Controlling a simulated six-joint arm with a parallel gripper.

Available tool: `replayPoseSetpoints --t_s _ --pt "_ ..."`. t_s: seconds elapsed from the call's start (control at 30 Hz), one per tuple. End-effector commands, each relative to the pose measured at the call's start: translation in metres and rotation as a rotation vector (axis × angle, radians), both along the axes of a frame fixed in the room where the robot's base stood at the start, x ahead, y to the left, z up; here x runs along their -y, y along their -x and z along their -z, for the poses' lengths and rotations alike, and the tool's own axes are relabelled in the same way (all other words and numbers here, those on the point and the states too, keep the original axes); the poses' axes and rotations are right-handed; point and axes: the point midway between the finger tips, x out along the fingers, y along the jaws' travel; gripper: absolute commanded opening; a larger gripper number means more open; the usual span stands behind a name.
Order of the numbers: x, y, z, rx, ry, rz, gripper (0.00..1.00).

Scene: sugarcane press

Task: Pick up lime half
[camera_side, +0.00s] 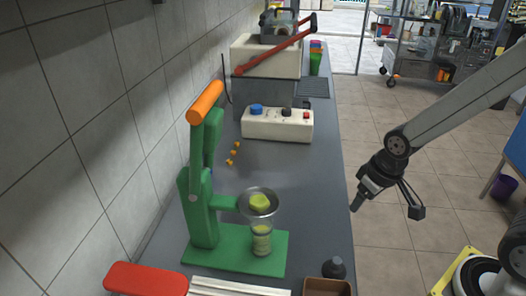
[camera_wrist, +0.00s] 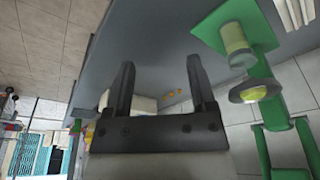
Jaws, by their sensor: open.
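The lime half (camera_side: 260,203) is yellow-green and sits in the round metal cup (camera_side: 246,191) of the green press (camera_side: 204,215). It also shows in the wrist view (camera_wrist: 254,93), at the right. My gripper (camera_side: 387,204) is open and empty, over the right edge of the counter or just beyond it. It is apart from the lime half, well to its right in the side view. In the wrist view my gripper's two fingers (camera_wrist: 163,88) are spread wide with nothing between them.
A glass (camera_side: 262,240) with pale green contents stands below the cup on the press base. The orange-tipped press lever (camera_side: 205,102) is raised. A red-handled object (camera_side: 145,279) lies in front. Small orange pieces (camera_side: 233,153) and a white control box (camera_side: 277,125) are behind.

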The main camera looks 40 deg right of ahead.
Motion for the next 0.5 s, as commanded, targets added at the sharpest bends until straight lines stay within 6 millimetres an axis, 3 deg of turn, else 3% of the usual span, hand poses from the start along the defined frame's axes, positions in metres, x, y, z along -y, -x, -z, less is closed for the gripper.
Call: replayPoseSetpoints --t_s 0.27,0.37,0.5 --pt "0.002 -0.005 -0.001 0.017 0.008 -0.007 0.72" --pt "0.005 -0.017 -0.001 0.052 0.026 -0.027 0.72" --pt "0.011 -0.045 -0.004 0.143 0.065 -0.081 0.72"
